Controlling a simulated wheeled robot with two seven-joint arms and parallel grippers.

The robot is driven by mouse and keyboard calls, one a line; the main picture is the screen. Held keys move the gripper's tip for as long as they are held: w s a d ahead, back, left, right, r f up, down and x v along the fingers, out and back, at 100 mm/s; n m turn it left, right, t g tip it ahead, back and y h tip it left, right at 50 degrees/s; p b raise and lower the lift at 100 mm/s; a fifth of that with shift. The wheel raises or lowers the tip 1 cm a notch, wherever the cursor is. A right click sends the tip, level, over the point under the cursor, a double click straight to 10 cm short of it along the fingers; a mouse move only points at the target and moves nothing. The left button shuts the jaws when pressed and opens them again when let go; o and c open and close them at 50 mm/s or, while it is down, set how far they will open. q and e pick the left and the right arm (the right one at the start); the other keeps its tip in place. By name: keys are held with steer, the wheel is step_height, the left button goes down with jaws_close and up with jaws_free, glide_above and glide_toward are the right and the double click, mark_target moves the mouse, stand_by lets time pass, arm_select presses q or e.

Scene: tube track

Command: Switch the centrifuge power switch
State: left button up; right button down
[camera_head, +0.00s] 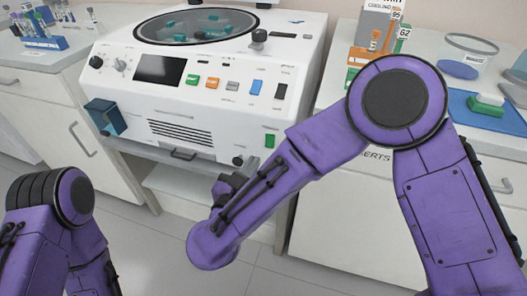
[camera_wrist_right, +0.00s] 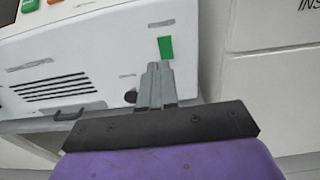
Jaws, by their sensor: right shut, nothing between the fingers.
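The centrifuge (camera_head: 200,85) is a white machine with a round window on its sloped top. A small green rectangular switch (camera_head: 270,141) sits at the lower right of its front; it also shows in the right wrist view (camera_wrist_right: 165,47). My right gripper (camera_wrist_right: 160,66) is shut and empty. Its fingertips point at the front and lie just below the green switch in the wrist view; whether they touch it I cannot tell. In the head view my right forearm hides most of this gripper. My left arm shows at lower left, but its gripper is out of view.
A black knob (camera_wrist_right: 130,97) is left of my fingers, and a drawer handle (camera_wrist_right: 70,114) is lower left. The panel above has a dark screen (camera_head: 158,69) and several coloured buttons. A blue-green box (camera_head: 104,117) juts from the left side. Cabinets flank the machine.

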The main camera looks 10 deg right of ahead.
steer(key=v, duration=0.5)
steer(key=shift+s+f, duration=0.15)
steer(key=shift+s, duration=0.1)
